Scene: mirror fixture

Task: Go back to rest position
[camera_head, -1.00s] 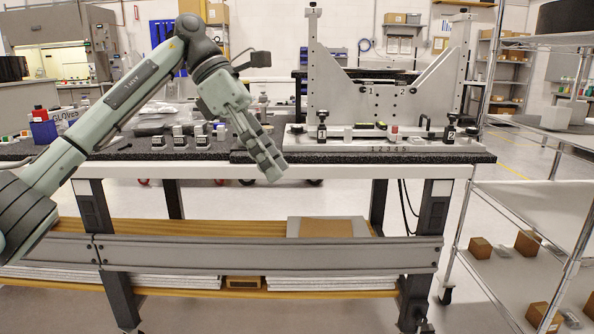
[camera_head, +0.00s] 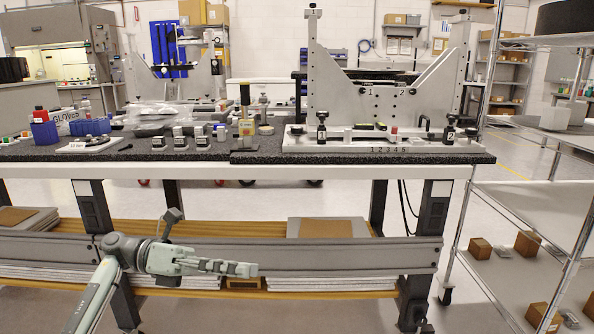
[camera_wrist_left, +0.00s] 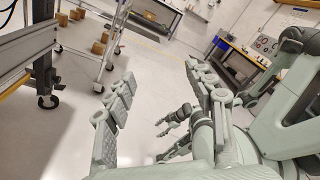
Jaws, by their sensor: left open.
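My left gripper (camera_head: 250,269) is open and empty. In the head view it sits low in front of the workbench (camera_head: 330,172), below the tabletop and level with the lower shelf, with its fingers pointing right. In the left wrist view its two fingers (camera_wrist_left: 160,75) stand wide apart with only floor and distant furniture between them. What looks like my right gripper (camera_wrist_left: 172,130) shows small beyond the fingers in that view; its jaws are too unclear to judge. It is not in the head view.
The grey mirror fixture (camera_head: 385,137) stands on the bench at right. A yellow-handled tool (camera_head: 246,125), small dark blocks (camera_head: 190,140) and blue bins (camera_head: 90,127) are left of it. A wire shelf rack (camera_head: 530,200) stands at right. The floor before the bench is clear.

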